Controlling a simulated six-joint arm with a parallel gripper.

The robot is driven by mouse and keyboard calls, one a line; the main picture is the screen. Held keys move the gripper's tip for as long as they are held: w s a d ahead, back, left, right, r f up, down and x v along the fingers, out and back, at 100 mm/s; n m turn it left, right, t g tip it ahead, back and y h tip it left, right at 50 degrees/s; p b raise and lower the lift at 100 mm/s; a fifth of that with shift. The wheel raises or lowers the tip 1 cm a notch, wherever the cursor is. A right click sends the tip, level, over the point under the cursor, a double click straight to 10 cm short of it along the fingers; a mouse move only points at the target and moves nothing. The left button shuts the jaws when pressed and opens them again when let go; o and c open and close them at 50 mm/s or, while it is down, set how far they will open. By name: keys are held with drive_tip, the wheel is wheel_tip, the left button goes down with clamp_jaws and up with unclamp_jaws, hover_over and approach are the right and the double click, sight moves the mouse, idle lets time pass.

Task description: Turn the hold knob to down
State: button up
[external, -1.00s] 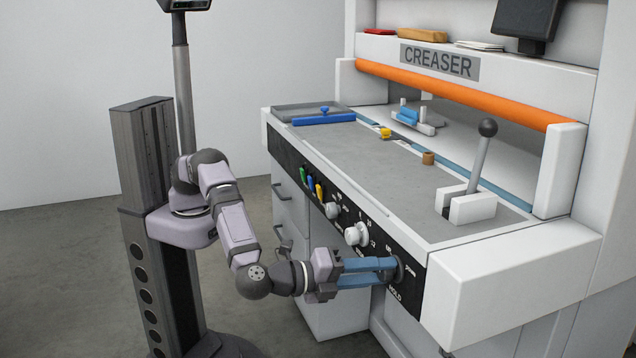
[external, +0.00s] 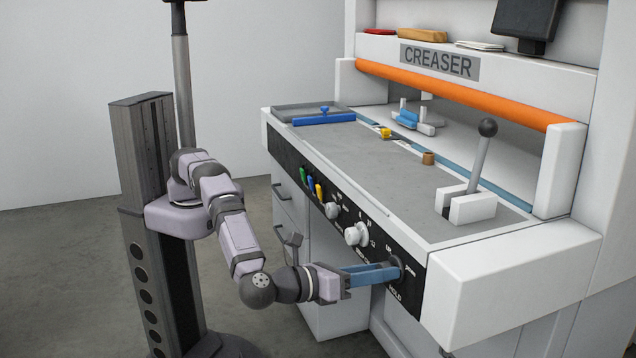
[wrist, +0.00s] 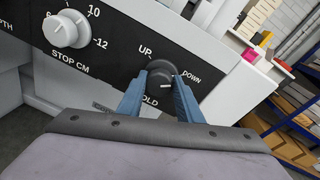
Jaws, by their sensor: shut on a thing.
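The hold knob (wrist: 160,72) is a dark round knob on the black front panel, with UP printed at its upper left, DOWN at its right and HOLD below. A short white mark shows on the lower part of its face. My gripper (wrist: 160,80) is shut on the knob, one blue finger on each side. In the external view, my gripper (external: 394,270) reaches the right end of the panel, and its fingers partly hide the knob (external: 401,265).
A white stop knob (wrist: 66,30) sits left of the hold knob; it also shows in the external view (external: 356,234). A lever (external: 481,158) stands on the creaser's top. A drawer handle (external: 291,240) is near my forearm.

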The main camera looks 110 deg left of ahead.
drive_tip(key=shift+m, duration=0.3)
drive_tip(key=o, duration=1)
drive_tip(key=shift+o, duration=0.2)
drive_tip(key=shift+d, duration=0.1)
drive_tip(key=v, duration=0.7)
drive_tip(key=shift+b, duration=0.35)
